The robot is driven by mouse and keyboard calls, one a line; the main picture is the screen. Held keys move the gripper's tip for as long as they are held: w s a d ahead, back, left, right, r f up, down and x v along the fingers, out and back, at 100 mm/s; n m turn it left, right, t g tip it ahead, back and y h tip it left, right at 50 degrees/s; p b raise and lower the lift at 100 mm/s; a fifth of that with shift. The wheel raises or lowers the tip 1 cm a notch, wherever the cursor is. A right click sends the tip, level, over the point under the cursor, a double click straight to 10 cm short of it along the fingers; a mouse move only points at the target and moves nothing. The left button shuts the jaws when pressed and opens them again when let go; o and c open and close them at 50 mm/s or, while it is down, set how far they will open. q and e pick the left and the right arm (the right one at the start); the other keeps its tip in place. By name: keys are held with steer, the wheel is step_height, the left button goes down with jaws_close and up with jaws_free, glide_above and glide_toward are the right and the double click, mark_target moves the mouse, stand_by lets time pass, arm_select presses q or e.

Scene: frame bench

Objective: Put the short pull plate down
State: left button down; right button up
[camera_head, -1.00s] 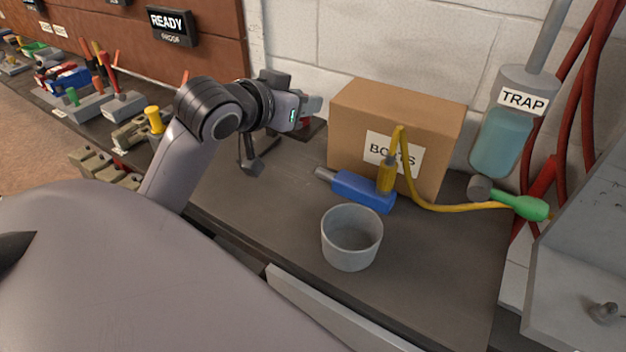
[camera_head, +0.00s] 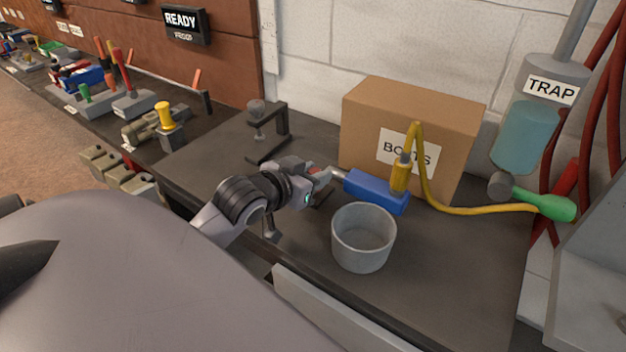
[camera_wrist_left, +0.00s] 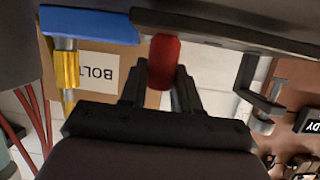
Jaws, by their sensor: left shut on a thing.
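My left gripper (camera_head: 322,174) is low over the bench, between the grey cup and the dark stand. It is shut on a red grip, which I take to be part of the short pull plate (camera_head: 317,171). In the left wrist view the red grip (camera_wrist_left: 163,62) stands between the two fingers (camera_wrist_left: 161,88). A dark flat part shows under the gripper in the head view, largely hidden by the hand. I cannot tell whether it touches the bench top. My right gripper is not in view.
A blue tool (camera_head: 376,191) with a yellow hose lies just right of the gripper, before a cardboard box (camera_head: 410,125). A grey cup (camera_head: 363,238) is close at front right. A dark stand (camera_head: 270,140) is behind left. Bench (camera_head: 450,265) is clear at right.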

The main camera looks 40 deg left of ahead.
arm_select(q)
steer(key=shift+f, duration=0.35)
steer(key=shift+f, duration=0.15)
steer(key=c, duration=0.8)
jaws_free()
steer(key=shift+f, duration=0.15)
